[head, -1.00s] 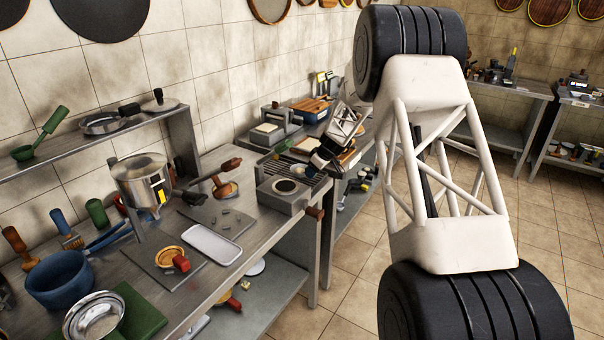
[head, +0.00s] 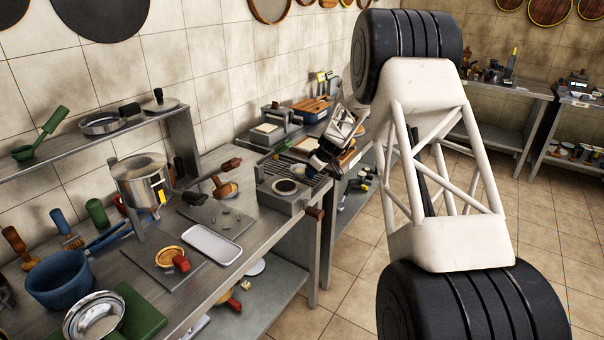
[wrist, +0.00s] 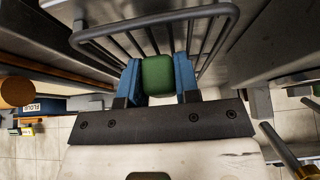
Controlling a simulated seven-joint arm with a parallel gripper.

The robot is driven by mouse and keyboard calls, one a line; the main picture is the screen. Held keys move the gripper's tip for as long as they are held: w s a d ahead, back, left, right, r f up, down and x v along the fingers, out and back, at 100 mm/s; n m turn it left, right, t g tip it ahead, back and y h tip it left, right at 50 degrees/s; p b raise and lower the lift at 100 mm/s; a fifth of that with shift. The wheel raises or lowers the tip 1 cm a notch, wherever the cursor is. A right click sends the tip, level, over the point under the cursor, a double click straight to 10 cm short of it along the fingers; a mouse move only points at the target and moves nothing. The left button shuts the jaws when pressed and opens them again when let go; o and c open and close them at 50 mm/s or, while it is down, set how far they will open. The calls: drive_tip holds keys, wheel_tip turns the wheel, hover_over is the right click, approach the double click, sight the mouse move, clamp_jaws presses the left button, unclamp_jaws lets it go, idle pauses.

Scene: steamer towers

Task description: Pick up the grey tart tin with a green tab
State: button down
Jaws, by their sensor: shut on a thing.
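My gripper (wrist: 158,78) has its two blue fingers on either side of a green block-shaped tab (wrist: 157,73) and is shut on it. The tab belongs to the tart tin, whose grey body I cannot make out in the wrist view. In the head view my gripper (head: 303,166) is small, at the far end of the arm, beside the slatted rack on the far counter. The tin cannot be told apart there.
A wire rack (wrist: 163,18) lies just beyond the tab. In the head view a grey burner unit (head: 283,193) stands near my gripper. A white tray (head: 212,244), a steel pot (head: 140,180) and a blue pot (head: 60,281) crowd the near counter. Floor at right is open.

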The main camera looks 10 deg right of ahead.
drive_tip(key=shift+r, duration=1.2)
idle(0.5)
drive_tip(key=shift+r, duration=2.3)
